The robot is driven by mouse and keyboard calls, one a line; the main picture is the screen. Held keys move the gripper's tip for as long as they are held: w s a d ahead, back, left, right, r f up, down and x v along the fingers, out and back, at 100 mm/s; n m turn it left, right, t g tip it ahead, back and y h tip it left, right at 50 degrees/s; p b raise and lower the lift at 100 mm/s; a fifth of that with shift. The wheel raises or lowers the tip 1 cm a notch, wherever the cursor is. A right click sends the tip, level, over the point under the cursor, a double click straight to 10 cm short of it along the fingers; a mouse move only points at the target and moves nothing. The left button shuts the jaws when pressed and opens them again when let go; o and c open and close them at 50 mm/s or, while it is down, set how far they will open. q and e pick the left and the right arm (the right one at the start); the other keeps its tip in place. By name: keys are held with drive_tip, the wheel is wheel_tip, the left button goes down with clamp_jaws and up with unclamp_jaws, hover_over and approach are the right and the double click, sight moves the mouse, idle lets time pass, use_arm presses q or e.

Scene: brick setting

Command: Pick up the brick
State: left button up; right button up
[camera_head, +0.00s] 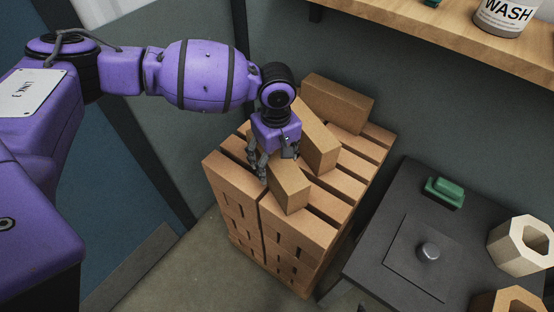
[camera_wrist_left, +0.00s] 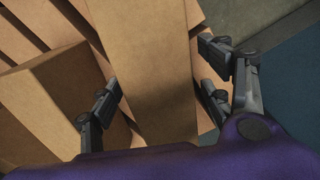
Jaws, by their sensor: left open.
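Three tan bricks lie on a stack of slatted tan pallets (camera_head: 305,232). The nearest brick (camera_head: 291,190) is under my left gripper (camera_head: 272,170). In the left wrist view this brick (camera_wrist_left: 152,65) runs up between the fingers of my open left gripper (camera_wrist_left: 160,95); gaps show, and I cannot tell whether any finger touches it. A second brick (camera_head: 320,145) lies just behind it and shows at the left in the wrist view (camera_wrist_left: 45,95). A third brick (camera_head: 338,103) lies at the back of the stack. My right gripper is not in view.
A dark table (camera_head: 385,225) stands right of the pallets, with a green object (camera_head: 444,192), a knobbed plate (camera_head: 425,258) and hexagonal rings (camera_head: 522,245). A wooden shelf (camera_head: 450,38) with a "WASH" container (camera_head: 507,14) overhangs at upper right. Bare floor lies front left.

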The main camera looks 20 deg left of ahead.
use_arm(q)
wheel_tip(320, 180, down, 3)
drive_tip(key=shift+w+f, duration=0.1)
drive_tip(key=shift+f, duration=0.05)
drive_tip(key=shift+c, duration=0.4)
clamp_jaws()
drive_tip(key=shift+r, duration=0.2)
